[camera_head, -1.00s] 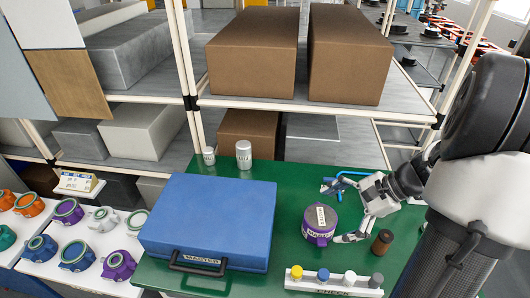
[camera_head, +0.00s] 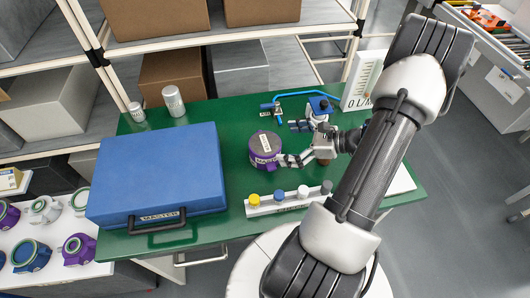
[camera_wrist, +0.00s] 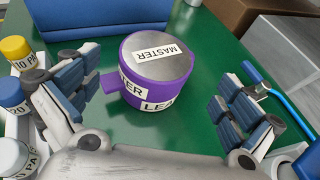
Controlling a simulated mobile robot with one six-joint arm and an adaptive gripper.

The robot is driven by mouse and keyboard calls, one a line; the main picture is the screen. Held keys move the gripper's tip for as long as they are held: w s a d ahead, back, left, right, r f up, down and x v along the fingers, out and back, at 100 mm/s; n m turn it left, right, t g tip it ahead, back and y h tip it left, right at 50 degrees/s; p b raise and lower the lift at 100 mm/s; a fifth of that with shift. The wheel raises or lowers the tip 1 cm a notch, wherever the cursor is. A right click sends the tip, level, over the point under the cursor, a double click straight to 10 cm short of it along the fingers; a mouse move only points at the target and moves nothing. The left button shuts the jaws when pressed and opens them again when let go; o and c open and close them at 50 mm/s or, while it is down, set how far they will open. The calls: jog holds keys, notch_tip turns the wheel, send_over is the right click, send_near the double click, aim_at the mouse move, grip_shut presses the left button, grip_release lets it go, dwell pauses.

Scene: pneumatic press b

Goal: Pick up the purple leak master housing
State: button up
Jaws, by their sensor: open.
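The purple leak master housing (camera_head: 265,149) is a short purple cylinder with a grey top and white labels. It stands on the green table (camera_head: 225,112), right of the blue case. In the wrist view the housing (camera_wrist: 158,72) sits ahead of my gripper (camera_wrist: 160,105), between its two spread fingers, with a purple lug at its left side. My gripper (camera_head: 290,143) is open, and its fingers show clear of the housing in the wrist view. In the head view it reaches in from the right, close beside the housing.
A blue case (camera_head: 158,178) lies left of the housing. A rack of coloured-cap weights (camera_head: 290,199) stands in front. A blue tube fitting (camera_head: 300,94) is behind. Two small metal cylinders (camera_head: 173,101) stand at the back left. Shelves with brown boxes (camera_head: 262,12) rise behind.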

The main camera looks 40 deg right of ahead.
aim_at(271, 144)
jog(key=shift+x, duration=1.05)
jog(key=shift+b+x, duration=1.2)
jog(key=shift+x, duration=1.5)
jog(key=shift+s+a+f, duration=0.1)
jog(key=shift+s+a, duration=0.05)
jog(key=shift+a, duration=0.05)
jog(key=c, duration=1.5)
jog(key=shift+o, duration=0.2)
